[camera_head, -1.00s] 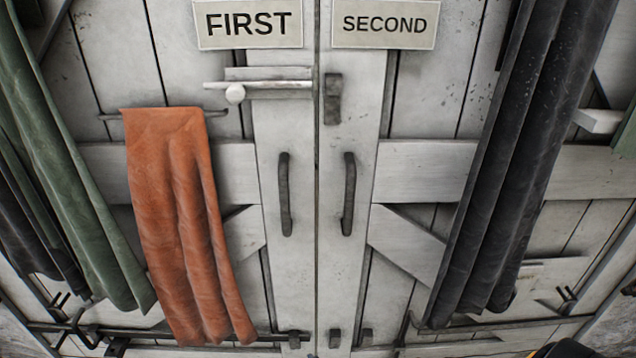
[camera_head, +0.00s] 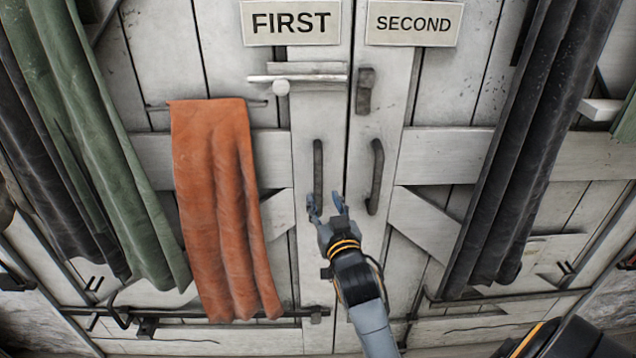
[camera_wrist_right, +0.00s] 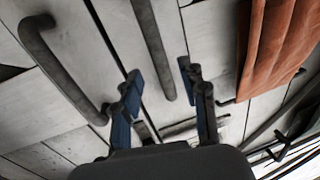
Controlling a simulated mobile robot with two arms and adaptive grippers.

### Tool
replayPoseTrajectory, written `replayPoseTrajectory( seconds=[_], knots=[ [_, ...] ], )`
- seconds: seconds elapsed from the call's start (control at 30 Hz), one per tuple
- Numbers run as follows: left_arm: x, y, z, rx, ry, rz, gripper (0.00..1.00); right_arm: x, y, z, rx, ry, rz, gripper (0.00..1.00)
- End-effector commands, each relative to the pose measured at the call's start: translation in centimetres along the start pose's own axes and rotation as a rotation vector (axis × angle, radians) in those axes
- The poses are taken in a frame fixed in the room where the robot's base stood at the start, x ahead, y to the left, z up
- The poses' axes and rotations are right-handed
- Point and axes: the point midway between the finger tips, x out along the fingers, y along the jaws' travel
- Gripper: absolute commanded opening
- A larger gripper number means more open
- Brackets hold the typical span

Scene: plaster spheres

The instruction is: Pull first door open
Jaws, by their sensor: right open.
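The FIRST door (camera_head: 300,185), of pale planks, stands shut on the left, under its FIRST sign (camera_head: 291,22). Its dark vertical handle (camera_head: 318,165) is near the seam. My right gripper (camera_head: 327,205) is open, with its fingertips at the handle's lower end. In the right wrist view the handle (camera_wrist_right: 153,45) runs toward the gap between the open fingers (camera_wrist_right: 160,85), not visibly gripped. A pale bolt with a round knob (camera_head: 282,88) lies across the FIRST door, its end short of the bracket (camera_head: 366,90) on the other door. My left gripper is out of view.
The SECOND door (camera_head: 430,165) stands beside it, with its own curved handle (camera_head: 375,178) close to my right gripper. An orange cloth (camera_head: 220,210) hangs on the FIRST door. Green (camera_head: 100,150) and black (camera_head: 520,150) cloths hang at the sides.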

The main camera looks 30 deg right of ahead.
Motion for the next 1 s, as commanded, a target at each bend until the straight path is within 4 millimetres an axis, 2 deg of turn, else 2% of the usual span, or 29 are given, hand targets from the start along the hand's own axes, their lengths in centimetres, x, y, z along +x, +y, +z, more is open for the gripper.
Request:
replayPoseTrajectory(
  seconds=[0.1,0.3,0.47,0.73,0.77,0.97,1.0],
  knots=[
    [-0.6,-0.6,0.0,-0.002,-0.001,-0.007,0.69,2.6,0.0,-0.2,-0.001,0.001,0.0,0.43],
    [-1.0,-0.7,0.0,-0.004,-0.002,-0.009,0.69,5.5,0.0,-0.1,0.0,0.0,0.0,0.43],
    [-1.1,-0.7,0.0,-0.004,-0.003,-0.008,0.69,6.4,0.0,0.0,0.0,0.001,0.0,0.43],
    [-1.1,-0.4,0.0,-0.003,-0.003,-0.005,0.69,6.5,0.0,0.0,0.0,0.0,0.0,0.43],
    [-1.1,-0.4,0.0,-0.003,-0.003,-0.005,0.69,6.5,0.0,0.0,0.0,0.0,0.0,0.41],
    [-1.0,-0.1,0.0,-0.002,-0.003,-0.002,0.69,6.5,0.0,0.0,0.0,0.0,0.0,0.0],
    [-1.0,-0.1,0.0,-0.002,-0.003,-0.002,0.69,6.5,0.0,0.0,0.0,0.0,0.0,0.0]
  ],
)
